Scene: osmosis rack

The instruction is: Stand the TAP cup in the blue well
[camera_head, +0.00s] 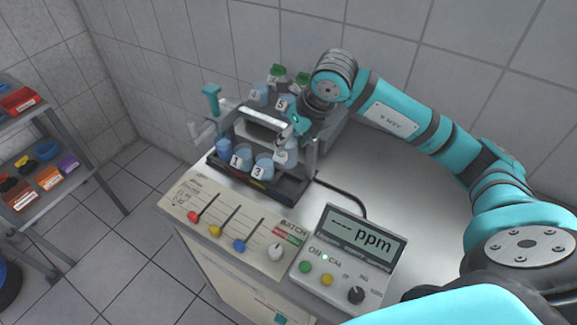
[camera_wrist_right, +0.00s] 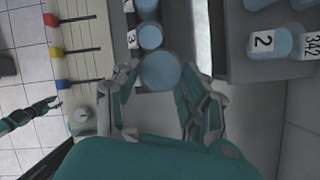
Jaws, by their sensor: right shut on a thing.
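My right gripper (camera_head: 291,143) is at the right end of the grey rack (camera_head: 305,186), above its front row. It is shut on a pale blue cup (camera_head: 284,156), which also shows between the fingers in the wrist view (camera_wrist_right: 160,71). The cup's label is not readable, and the fingers hide part of it. Cups 1 (camera_head: 241,157) and 3 (camera_head: 263,166) stand in the front row beside the held cup. I cannot make out the blue well. My left gripper (camera_wrist_right: 48,105) shows small at the left of the wrist view; its jaw opening is unclear.
More numbered cups, among them cup 5 (camera_head: 283,104), stand behind. A grey bar (camera_head: 263,117) crosses above the rack. A panel with coloured sliders (camera_head: 236,222) and a ppm meter (camera_head: 349,250) are in front. The counter right of the rack (camera_head: 375,165) is mostly clear.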

